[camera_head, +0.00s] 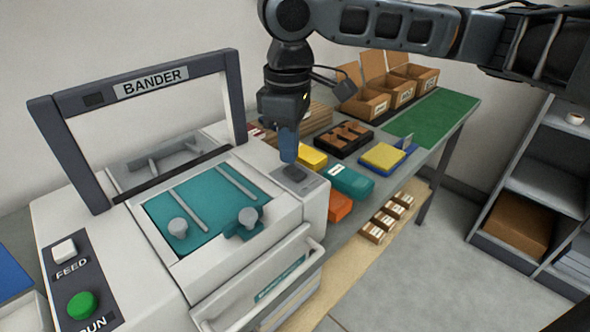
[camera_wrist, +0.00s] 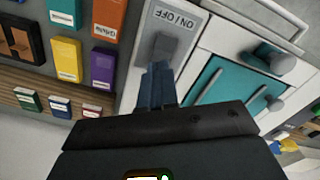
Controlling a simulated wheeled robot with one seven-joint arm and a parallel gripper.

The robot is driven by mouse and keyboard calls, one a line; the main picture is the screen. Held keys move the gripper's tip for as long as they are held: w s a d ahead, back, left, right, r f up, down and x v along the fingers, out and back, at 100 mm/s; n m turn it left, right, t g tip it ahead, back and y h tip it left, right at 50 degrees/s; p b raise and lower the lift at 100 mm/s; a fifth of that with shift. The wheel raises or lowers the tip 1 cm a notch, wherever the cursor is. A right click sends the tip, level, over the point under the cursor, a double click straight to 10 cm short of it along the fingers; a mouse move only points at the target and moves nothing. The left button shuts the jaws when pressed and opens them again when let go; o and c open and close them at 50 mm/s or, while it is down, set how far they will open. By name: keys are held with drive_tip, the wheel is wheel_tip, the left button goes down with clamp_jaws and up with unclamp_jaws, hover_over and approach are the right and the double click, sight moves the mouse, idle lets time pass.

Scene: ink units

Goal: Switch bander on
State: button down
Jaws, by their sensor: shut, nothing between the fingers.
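The bander (camera_head: 221,204) is a white machine with a dark arch labelled BANDER and a teal work plate. On its right top corner is a grey ON/OFF panel with a dark rocker switch (camera_head: 294,174). The switch also shows in the wrist view (camera_wrist: 160,47), partly covered by my fingers. My gripper (camera_head: 288,155) is shut and empty, pointing down with its blue fingertips just above or at the switch. The wrist view shows the fingertips (camera_wrist: 157,72) at the switch's near edge. I cannot tell whether they touch it, or which way the switch is set.
The bander's FEED button (camera_head: 64,250) and green RUN button (camera_head: 82,305) are at the front left. Yellow, teal and orange boxes (camera_head: 348,181) lie right beside the machine. A black tray (camera_head: 344,139), cardboard boxes and a green mat (camera_head: 433,117) are further along the table.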

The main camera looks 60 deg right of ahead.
sight(290, 166)
drive_tip(key=shift+s+f+b, duration=0.1)
drive_tip(key=shift+f+b, duration=0.55)
drive_tip(key=shift+f, duration=0.65)
wheel_tip(290, 166, up, 7)
drive_tip(key=p, duration=0.6)
drive_tip(key=shift+r+p, duration=0.1)
drive_tip(key=shift+p, duration=0.3)
